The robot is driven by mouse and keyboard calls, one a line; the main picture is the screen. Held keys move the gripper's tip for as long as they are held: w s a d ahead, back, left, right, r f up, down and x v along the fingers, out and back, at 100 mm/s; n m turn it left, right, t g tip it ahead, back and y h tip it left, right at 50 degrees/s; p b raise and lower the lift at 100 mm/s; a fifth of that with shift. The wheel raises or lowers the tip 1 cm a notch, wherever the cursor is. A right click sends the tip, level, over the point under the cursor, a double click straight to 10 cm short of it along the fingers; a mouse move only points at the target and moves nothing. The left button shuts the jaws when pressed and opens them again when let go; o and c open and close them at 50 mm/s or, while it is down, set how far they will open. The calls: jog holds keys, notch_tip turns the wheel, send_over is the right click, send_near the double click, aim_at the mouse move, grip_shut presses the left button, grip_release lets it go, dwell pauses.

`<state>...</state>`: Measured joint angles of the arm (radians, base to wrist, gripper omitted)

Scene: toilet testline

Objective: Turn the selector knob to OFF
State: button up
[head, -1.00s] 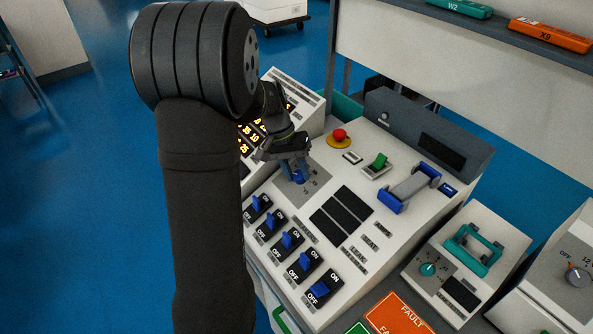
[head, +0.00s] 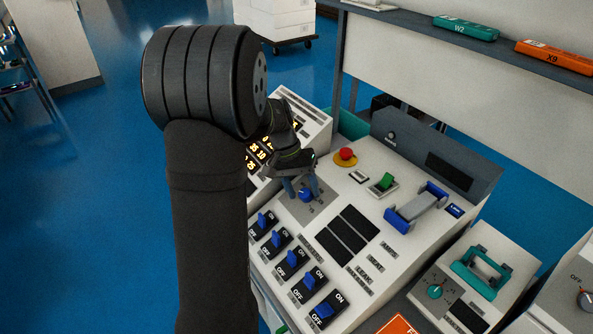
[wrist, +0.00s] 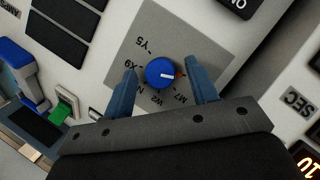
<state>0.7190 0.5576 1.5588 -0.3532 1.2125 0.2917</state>
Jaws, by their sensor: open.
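A round blue selector knob (head: 305,195) sits on a grey plate (wrist: 206,45) on the sloping console. In the wrist view the blue knob (wrist: 160,74) has a white pointer line aimed right, towards a small red mark. Labels Y5, X9, W2 and M7 are readable around it. No OFF label is visible on this plate; part of it is hidden by my fingers. My gripper (head: 302,187) is open over the knob. In the wrist view my gripper (wrist: 161,72) has one finger on each side of the knob, with gaps showing.
Blue ON/OFF switches (head: 292,259) line the console's near edge. A red emergency button (head: 346,154), green switch (head: 387,181) and blue-ended handle (head: 416,207) stand right of the knob. Separate boxes at right carry a teal knob (head: 435,292) and a grey knob (head: 586,300).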

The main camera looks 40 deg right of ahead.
aim_at(303, 191)
jog(key=v, duration=1.7)
jog(key=shift+a, duration=0.1)
jog(key=x, duration=1.7)
jog(key=shift+s+f, duration=0.1)
jog(key=shift+f, duration=0.15)
jog(key=v, duration=1.7)
jog(key=x, duration=1.7)
jog(key=m, duration=0.2)
jog(key=m+t+y, duration=0.1)
jog(key=m, duration=0.1)
jog(key=shift+s+d+r, duration=0.1)
jog(key=shift+d, duration=0.1)
jog(key=m+t, duration=0.2)
jog(key=m, duration=0.2)
jog(key=shift+s+y, duration=0.1)
jog(key=shift+y, duration=0.2)
notch_tip(303, 191, up, 9)
jog(key=shift+w, duration=0.25)
